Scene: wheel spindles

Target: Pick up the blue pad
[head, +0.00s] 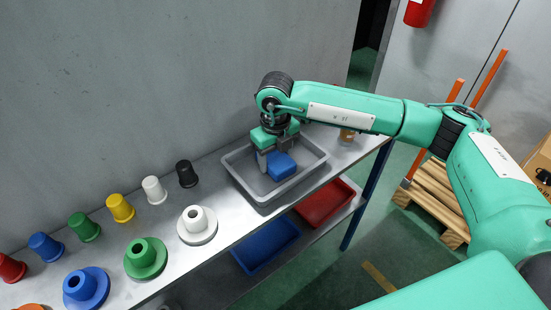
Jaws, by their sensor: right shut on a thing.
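The blue pad (282,167) is a small blue block inside the grey tray (317,157) at the far end of the metal shelf. My right gripper (275,160) reaches down into the tray from above and is shut on the blue pad. Its fingers hide part of the pad. I cannot tell whether the pad touches the tray floor. My left gripper is not in view.
Several coloured spindles, such as the black one (187,174), stand along the wall. Flanged hubs, including a white one (197,225), sit in front. A blue bin (266,246) and a red bin (323,203) are on the lower shelf. A pallet (436,190) stands right.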

